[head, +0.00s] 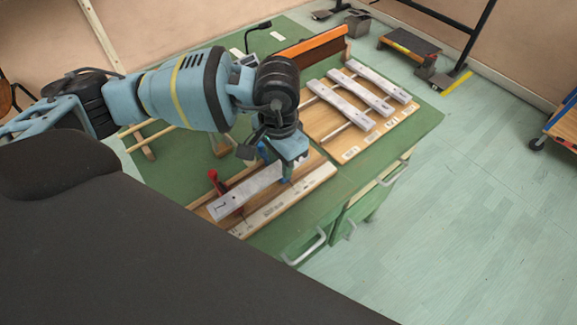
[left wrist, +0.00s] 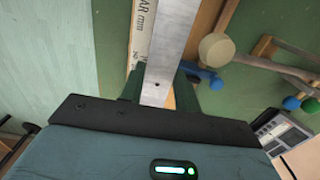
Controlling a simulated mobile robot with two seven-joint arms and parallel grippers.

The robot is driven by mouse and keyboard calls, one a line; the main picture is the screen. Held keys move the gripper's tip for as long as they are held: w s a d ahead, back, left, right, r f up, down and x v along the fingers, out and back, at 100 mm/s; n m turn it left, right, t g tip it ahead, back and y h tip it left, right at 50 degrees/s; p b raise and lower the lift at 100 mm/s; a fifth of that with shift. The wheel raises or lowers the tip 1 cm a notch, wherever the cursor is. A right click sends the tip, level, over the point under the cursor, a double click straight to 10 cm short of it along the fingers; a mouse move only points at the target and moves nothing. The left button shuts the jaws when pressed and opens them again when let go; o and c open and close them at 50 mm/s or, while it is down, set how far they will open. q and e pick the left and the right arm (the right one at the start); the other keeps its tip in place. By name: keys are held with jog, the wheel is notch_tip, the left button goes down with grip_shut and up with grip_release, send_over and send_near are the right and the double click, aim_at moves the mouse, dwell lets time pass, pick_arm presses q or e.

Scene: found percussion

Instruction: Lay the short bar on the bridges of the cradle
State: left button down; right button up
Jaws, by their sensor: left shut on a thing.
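My left gripper (head: 287,173) is shut on a flat grey metal bar (head: 240,194), gripping it near its right end. The bar's free end points down-left, over a low wooden board (head: 320,172) with a pale printed strip. A red upright part (head: 214,177) shows behind the bar, with more red in front of it. I cannot tell whether the bar touches anything beneath. In the left wrist view the bar (left wrist: 180,45) runs away between the fingers, beside the strip (left wrist: 142,35) marked "BAR mm". I cannot tell which wooden piece is the cradle. My right gripper is out of view.
Three grey bars (head: 377,90) lie across rails on a labelled board (head: 355,147) at the right of the green table (head: 405,140). Mallets with pale (left wrist: 216,49) and blue (left wrist: 292,103) heads lie near the gripper.

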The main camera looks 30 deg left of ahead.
pick_arm(q)
jog(key=shift+w+a+b, duration=0.2)
jog(key=shift+w+a, duration=0.1)
jog(key=shift+a, duration=0.5)
jog(key=shift+w+a+b, duration=0.2)
jog(key=shift+w+a, duration=0.1)
jog(key=shift+a, duration=0.45)
jog(key=shift+f+b, duration=0.3)
jog(key=shift+f, duration=0.05)
jog(key=shift+f, duration=0.25)
jog(key=c, duration=0.9)
grip_release()
jog(key=shift+r+b, duration=0.3)
jog(key=shift+r, duration=3.65)
